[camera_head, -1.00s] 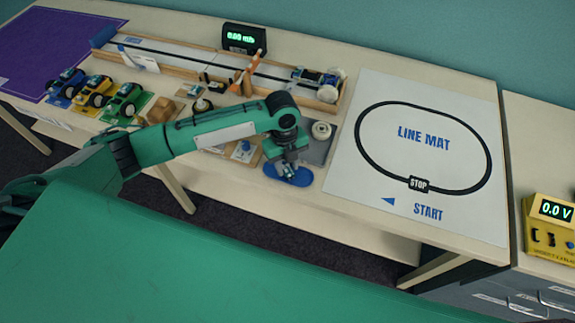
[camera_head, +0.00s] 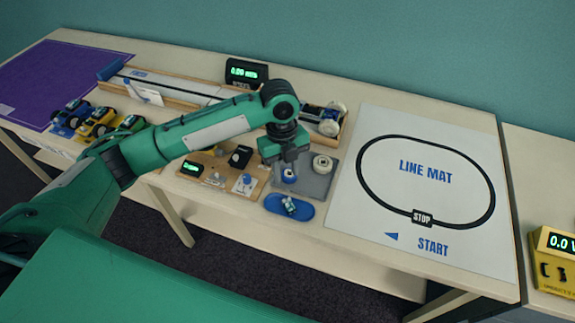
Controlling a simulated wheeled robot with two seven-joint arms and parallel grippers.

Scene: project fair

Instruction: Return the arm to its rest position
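My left arm (camera_head: 205,130) comes in from the left, green with a dark wrist. Its gripper (camera_head: 290,168) points down above the grey mat, just behind the blue oval pad. I cannot tell whether its fingers are open or shut. A small light-and-dark object (camera_head: 290,205) lies on the blue oval pad (camera_head: 273,203), apart from the gripper. My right gripper is not in view.
The grey mat (camera_head: 318,185) holds a white roll (camera_head: 322,164). A wooden board (camera_head: 213,160) with small parts lies left of it. Toy cars (camera_head: 97,122) and a track (camera_head: 180,90) stand further back left.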

